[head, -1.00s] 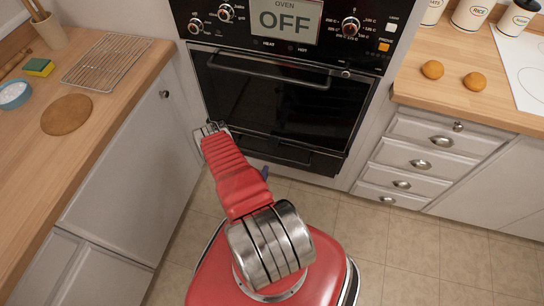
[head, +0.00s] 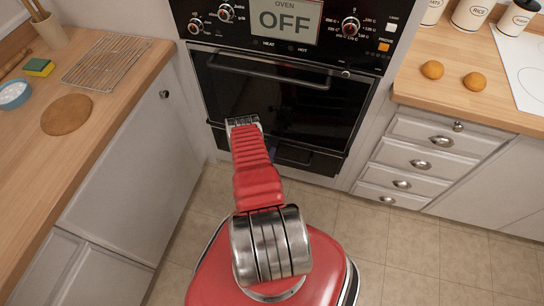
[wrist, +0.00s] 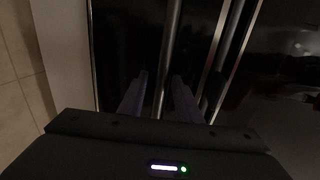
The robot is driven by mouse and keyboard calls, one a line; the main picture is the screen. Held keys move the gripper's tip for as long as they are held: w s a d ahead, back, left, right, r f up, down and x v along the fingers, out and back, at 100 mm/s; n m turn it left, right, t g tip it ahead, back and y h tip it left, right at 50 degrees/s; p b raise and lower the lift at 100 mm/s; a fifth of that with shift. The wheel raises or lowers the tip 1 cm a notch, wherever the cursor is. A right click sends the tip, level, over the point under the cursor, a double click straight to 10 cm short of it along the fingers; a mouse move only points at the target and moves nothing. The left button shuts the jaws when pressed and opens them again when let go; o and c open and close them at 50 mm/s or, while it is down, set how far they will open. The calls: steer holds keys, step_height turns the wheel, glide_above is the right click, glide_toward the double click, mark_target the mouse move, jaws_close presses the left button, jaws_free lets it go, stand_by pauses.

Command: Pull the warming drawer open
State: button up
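The warming drawer (head: 322,163) is the low black front under the oven door, and it looks shut. Its handle is a metal bar (wrist: 171,40), which runs up and down in the wrist view. My gripper (wrist: 160,76) is open, with one finger on each side of this bar. A gap shows between the bar and each finger, so they do not look closed on it. In the head view my red arm hides most of the gripper and part of the drawer; only a bluish bit of finger shows beside the arm.
The oven door (head: 300,105) with its long handle is shut above the drawer. A left counter (head: 110,110) holds a wire rack (head: 106,64) and a round board. Drawers (head: 420,160) stand at the right. The tiled floor (head: 410,250) is clear in front.

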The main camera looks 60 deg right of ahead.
steer(key=shift+d, duration=0.1)
steer(key=shift+c, duration=0.5)
jaws_close()
